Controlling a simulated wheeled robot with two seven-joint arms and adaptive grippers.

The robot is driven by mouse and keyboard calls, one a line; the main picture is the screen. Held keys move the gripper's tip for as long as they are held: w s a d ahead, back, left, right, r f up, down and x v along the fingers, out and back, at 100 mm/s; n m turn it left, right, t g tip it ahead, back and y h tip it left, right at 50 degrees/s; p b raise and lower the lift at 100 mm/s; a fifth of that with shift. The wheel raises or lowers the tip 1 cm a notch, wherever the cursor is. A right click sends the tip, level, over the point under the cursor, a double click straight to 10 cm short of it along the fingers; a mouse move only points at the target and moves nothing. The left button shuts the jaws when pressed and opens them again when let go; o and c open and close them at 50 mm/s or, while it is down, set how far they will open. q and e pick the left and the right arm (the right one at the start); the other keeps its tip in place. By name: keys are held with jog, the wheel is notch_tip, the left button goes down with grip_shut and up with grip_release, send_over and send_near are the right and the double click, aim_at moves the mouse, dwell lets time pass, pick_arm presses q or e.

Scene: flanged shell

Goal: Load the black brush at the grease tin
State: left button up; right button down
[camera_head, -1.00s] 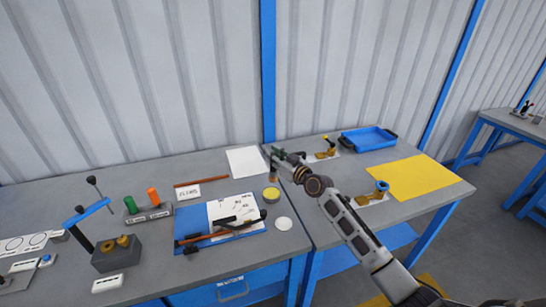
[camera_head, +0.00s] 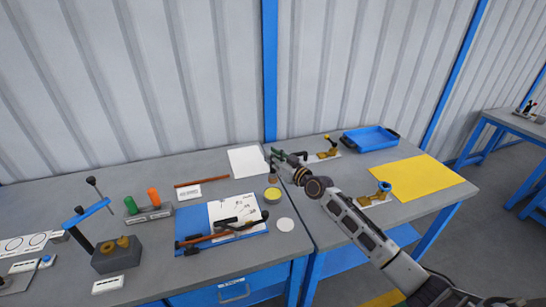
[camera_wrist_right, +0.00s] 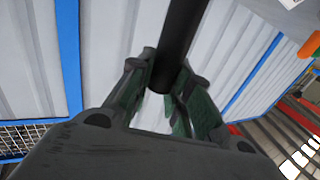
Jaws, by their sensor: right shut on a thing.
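My right gripper (camera_head: 277,156) is shut on the black brush, whose dark handle (camera_wrist_right: 180,42) stands between the fingers in the right wrist view. In the head view, a small brownish end of the brush (camera_head: 272,179) shows below the gripper, just above or at the far rim of the grease tin (camera_head: 272,195). I cannot tell whether it touches the grease. The tin is round and open, with yellow grease inside. It stands near the right edge of the left table. My left gripper is not in view.
A blue board (camera_head: 192,219) with papers and tools lies left of the tin, and a white disc (camera_head: 285,225) lies in front. A white sheet (camera_head: 245,160) lies behind. The right table holds a yellow mat (camera_head: 420,176), blue tray (camera_head: 369,139) and brass fittings.

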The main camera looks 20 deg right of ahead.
aim_at(275, 172)
jog(key=shift+f+b, duration=1.7)
jog(key=shift+f, duration=0.45)
jog(key=shift+f+b, duration=0.35)
jog(key=shift+f, duration=0.1)
jog(key=shift+f+b, duration=0.3)
jog(key=shift+f, duration=0.1)
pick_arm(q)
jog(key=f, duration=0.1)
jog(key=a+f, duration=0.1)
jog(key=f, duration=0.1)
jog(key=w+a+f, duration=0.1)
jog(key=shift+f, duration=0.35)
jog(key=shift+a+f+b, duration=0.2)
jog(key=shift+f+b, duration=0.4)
pick_arm(e)
jog(key=shift+f, duration=0.6)
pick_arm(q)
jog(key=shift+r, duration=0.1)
pick_arm(e)
jog(key=shift+r, duration=0.1)
